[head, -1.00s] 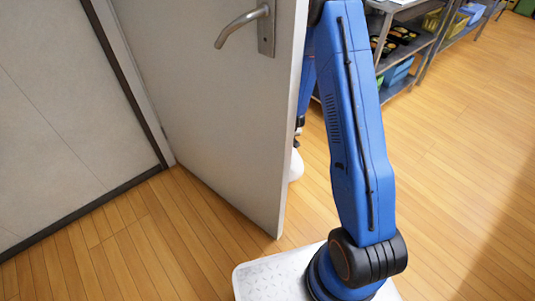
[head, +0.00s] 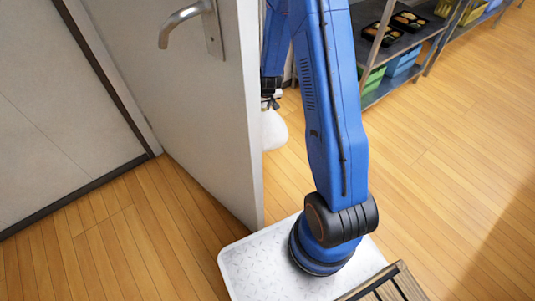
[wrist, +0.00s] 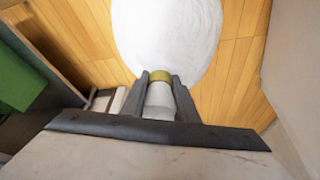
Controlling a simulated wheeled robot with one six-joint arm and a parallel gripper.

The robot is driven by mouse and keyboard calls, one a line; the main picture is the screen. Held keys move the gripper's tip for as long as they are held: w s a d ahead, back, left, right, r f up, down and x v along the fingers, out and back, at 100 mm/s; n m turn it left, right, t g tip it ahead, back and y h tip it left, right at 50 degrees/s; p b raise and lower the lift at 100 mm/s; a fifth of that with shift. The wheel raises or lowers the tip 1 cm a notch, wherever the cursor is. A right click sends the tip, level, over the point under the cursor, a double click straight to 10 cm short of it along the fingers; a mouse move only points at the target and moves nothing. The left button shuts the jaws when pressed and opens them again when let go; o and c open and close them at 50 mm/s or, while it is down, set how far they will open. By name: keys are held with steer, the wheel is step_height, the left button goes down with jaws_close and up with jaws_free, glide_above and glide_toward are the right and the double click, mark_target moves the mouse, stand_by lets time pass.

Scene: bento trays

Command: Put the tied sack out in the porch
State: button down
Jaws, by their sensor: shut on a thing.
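The tied sack (head: 274,131) is white and hangs below my gripper (head: 271,100), partly hidden behind the open door's edge in the head view. In the wrist view the sack (wrist: 167,35) fills the top middle, with a yellow-brown tie (wrist: 160,76) around its neck. My gripper (wrist: 159,95) is shut on the neck just beside the tie. The grey door (head: 185,95) stands open at the left of my arm, with a lever handle (head: 185,20). I cannot tell from these views where the porch is.
A metal shelf (head: 405,58) with black bento trays (head: 409,21), a blue crate (head: 404,60) and a green crate (head: 373,80) stands at upper right. A slatted wooden thing (head: 391,287) is at the bottom edge. Wooden floor at right is clear.

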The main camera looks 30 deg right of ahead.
mark_target(269, 116)
steer(key=shift+s+d+r, duration=0.15)
steer(key=shift+d+r, duration=0.6)
steer(key=shift+d, duration=0.25)
steer(key=shift+d+f, duration=0.1)
steer(key=shift+d, duration=0.05)
steer(key=shift+m, duration=0.3)
steer(key=shift+f, duration=4.9)
steer(key=c, duration=1.4)
jaws_free()
steer(key=shift+s, duration=0.1)
